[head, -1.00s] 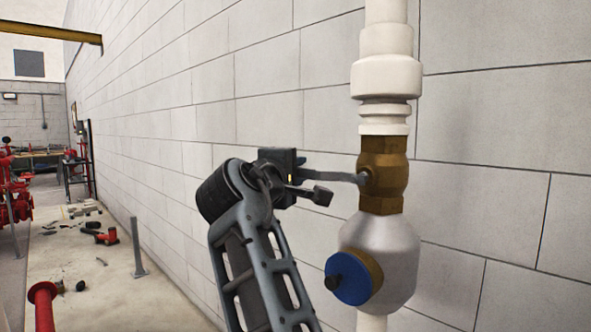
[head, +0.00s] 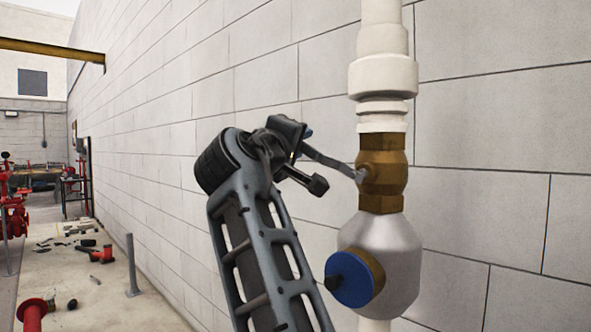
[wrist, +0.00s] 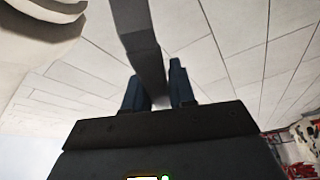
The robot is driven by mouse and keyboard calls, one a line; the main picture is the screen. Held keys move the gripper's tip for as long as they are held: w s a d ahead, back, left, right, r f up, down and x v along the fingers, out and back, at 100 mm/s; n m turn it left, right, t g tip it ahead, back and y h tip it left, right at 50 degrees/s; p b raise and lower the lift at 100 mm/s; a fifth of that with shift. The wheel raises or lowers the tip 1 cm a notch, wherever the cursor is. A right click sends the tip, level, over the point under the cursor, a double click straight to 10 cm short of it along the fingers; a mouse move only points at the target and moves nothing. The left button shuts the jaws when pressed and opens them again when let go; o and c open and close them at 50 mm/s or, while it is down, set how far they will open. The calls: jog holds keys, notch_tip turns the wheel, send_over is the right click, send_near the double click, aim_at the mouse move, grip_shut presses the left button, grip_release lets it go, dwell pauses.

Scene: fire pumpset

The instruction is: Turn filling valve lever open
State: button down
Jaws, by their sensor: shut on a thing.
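The filling valve is a brass body (head: 381,172) on a vertical white pipe. Its grey metal lever (head: 331,161) runs from the brass body to the left and tilts upward toward its free end. My gripper (head: 301,134) is at that free end, left of the valve. In the wrist view the lever (wrist: 139,38) comes down from the top between the two dark blue fingers of my gripper (wrist: 159,95), which are shut on it. The exact contact with the lever is partly hidden by the gripper body.
A grey fitting (head: 392,260) with a blue round cap (head: 350,278) sits just below the valve. A white block wall (head: 480,110) stands close behind. Red equipment (head: 14,212) and loose tools lie on the far left floor.

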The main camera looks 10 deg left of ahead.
jog(key=s+d+r+m+h+b, duration=0.2)
jog(key=m+b, duration=0.1)
jog(key=m, duration=0.1)
jog(key=s+d+r+m+h+b, duration=0.2)
jog(key=r+m+b, duration=0.1)
jog(key=m, duration=0.2)
jog(key=s+d+r+m+h+b, duration=0.1)
jog(key=d+r+m+h+b, duration=0.1)
jog(key=m, duration=0.3)
jog(key=shift+s+d+r+h+b, duration=0.3)
jog(key=shift+s+d+b, duration=0.1)
jog(key=shift+d+b, duration=0.2)
jog(key=shift+s+d+r+m+g+h+b, duration=0.15)
jog(key=shift+s+d+m+g+h+b, duration=0.25)
jog(key=shift+m, duration=0.55)
jog(key=shift+s+d+r+m+g+h+b, duration=0.2)
jog(key=shift+s+d+m+h+b, duration=0.25)
jog(key=shift+d+m, duration=0.4)
jog(key=shift+a, duration=0.15)
jog(key=c, duration=1.3)
grip_release()
jog(key=shift+o, duration=1.4)
jog(key=shift+f, duration=0.15)
jog(key=shift+a+f, duration=0.1)
jog(key=shift+f, duration=0.1)
jog(key=v, duration=0.7)
jog(key=shift+s+b, duration=0.4)
